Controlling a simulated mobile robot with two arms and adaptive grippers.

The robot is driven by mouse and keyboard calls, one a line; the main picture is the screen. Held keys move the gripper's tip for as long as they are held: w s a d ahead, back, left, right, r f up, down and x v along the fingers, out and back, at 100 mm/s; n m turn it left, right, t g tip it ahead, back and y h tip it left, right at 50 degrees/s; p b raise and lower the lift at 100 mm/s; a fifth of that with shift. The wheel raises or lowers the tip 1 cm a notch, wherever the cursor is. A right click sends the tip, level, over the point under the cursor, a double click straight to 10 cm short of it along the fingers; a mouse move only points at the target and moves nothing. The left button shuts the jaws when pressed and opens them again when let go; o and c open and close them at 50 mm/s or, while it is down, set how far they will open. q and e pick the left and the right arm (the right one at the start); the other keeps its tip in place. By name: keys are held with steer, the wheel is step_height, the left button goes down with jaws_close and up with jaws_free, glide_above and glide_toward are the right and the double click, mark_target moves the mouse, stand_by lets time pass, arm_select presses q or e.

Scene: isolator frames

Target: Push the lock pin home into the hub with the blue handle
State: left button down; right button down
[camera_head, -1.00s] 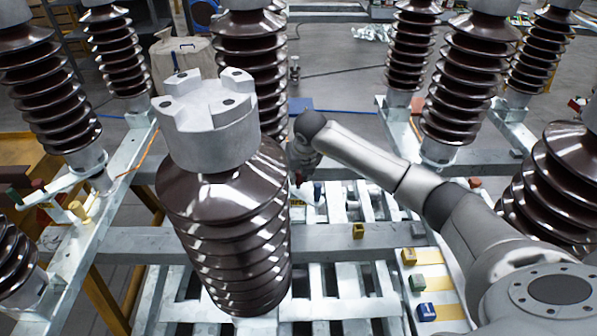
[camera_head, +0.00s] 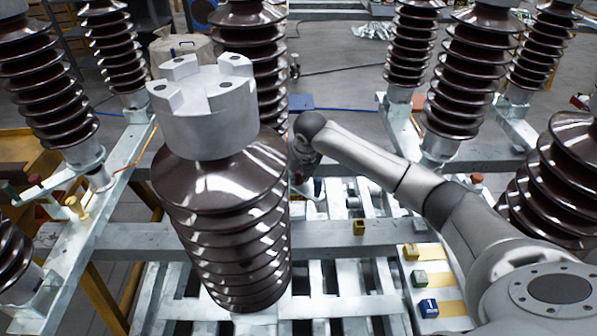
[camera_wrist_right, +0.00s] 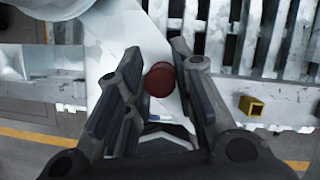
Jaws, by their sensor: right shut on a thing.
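My right gripper (camera_wrist_right: 157,72) is shut on a red round-ended piece (camera_wrist_right: 159,80), which shows between its two fingertips in the right wrist view. In the head view the right gripper (camera_head: 308,178) hangs low beside the large brown insulator, partly hidden and small. A yellow pin-like piece (camera_head: 75,206) stands at the left beam. My left gripper is not in view.
A large ribbed insulator (camera_head: 222,210) with a grey notched cap (camera_head: 207,125) fills the centre left. Right of it are a slatted metal frame (camera_head: 345,285) and small yellow (camera_head: 411,251), green (camera_head: 419,279) and blue (camera_head: 429,308) blocks. More insulators stand around.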

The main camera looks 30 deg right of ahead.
steer(key=shift+f, duration=0.1)
steer(key=c, duration=1.1)
jaws_free()
steer(key=shift+c, duration=0.2)
steer(key=v, duration=1.2)
steer(key=shift+w, duration=0.1)
